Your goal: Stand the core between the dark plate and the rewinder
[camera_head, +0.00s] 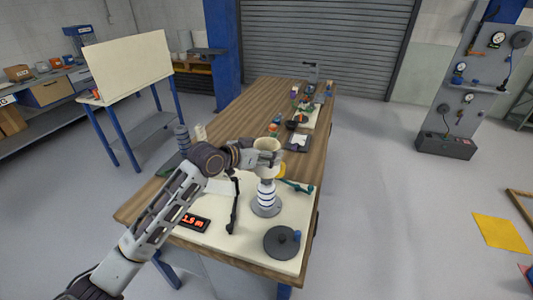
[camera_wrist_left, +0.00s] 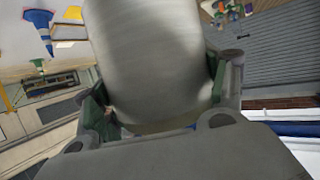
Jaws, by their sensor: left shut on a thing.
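My left gripper (camera_head: 268,157) is shut on the core (camera_head: 265,145), a cream, roughly cylindrical piece, above the work board. The left wrist view shows it close up as a grey cylinder (camera_wrist_left: 150,60) between the finger pads (camera_wrist_left: 155,95). Below it in the head view stands a blue-and-white banded post on a grey round base (camera_head: 266,208); I cannot tell whether this is the rewinder. The dark plate (camera_head: 281,243), a round disc with a small knob, lies at the board's front right. The core's lower end is partly hidden by the gripper. My right gripper is out of view.
A red-lit display (camera_head: 193,222) and a thin black bar (camera_head: 234,205) lie left of the banded post. A green handle-like piece (camera_head: 298,187) lies to its right. Several small items stand farther back on the wooden table (camera_head: 240,100).

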